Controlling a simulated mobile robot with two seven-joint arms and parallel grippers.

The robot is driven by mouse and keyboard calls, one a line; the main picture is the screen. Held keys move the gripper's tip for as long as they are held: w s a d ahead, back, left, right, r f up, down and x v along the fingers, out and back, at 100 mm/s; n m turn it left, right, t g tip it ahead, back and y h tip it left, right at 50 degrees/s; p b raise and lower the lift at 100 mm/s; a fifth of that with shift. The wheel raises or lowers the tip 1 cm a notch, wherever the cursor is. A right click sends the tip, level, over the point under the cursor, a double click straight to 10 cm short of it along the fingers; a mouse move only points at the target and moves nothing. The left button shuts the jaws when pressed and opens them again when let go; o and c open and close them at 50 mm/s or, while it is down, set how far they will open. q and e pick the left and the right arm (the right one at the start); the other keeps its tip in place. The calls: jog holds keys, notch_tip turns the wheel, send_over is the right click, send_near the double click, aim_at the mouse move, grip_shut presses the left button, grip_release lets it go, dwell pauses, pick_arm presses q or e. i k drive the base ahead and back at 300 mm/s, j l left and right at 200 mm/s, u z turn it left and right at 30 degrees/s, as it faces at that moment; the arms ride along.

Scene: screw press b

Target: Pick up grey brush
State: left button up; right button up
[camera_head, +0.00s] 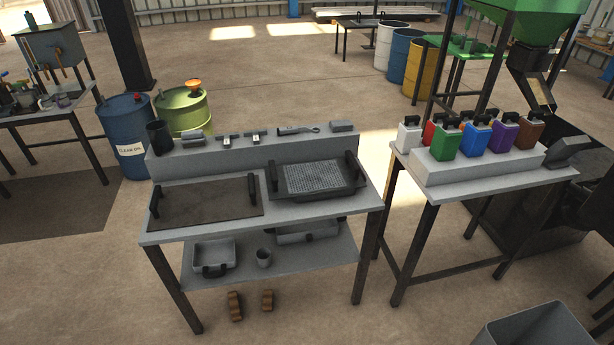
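No gripper of mine shows in the head view. I cannot tell for sure which thing is the grey brush. On the raised ledge (250,151) at the back of the near table are a small grey block-like item (191,138) at the left and another (341,126) at the right end. Either could be a brush, but both are too small to make out. Between them lie two small grey items with light tops (227,142) and a grey wrench-like tool (298,130).
The near table (300,209) holds a dark flat tray (205,205) and a ridged tray (318,178) with black handles. A black cup (160,137) stands at the ledge's left end. Coloured canisters (445,145) stand on the right table. A grey bin (535,328) stands at front right.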

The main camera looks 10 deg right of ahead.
aim_at(189, 139)
jog(key=z, duration=0.5)
jog(key=j+z, duration=0.25)
jog(key=z, duration=0.15)
jog(key=j+z, duration=0.6)
jog(key=z, duration=0.15)
jog(key=j+z, duration=0.15)
jog(key=j, duration=0.2)
jog(key=k+j+z, duration=0.2)
jog(key=j, duration=0.15)
jog(key=j+z, duration=0.15)
jog(key=j, duration=0.2)
jog(key=k+j+z, duration=0.1)
jog(key=j, duration=0.25)
jog(key=k+j, duration=0.25)
jog(key=k+j+z, duration=0.15)
jog(key=j, duration=0.25)
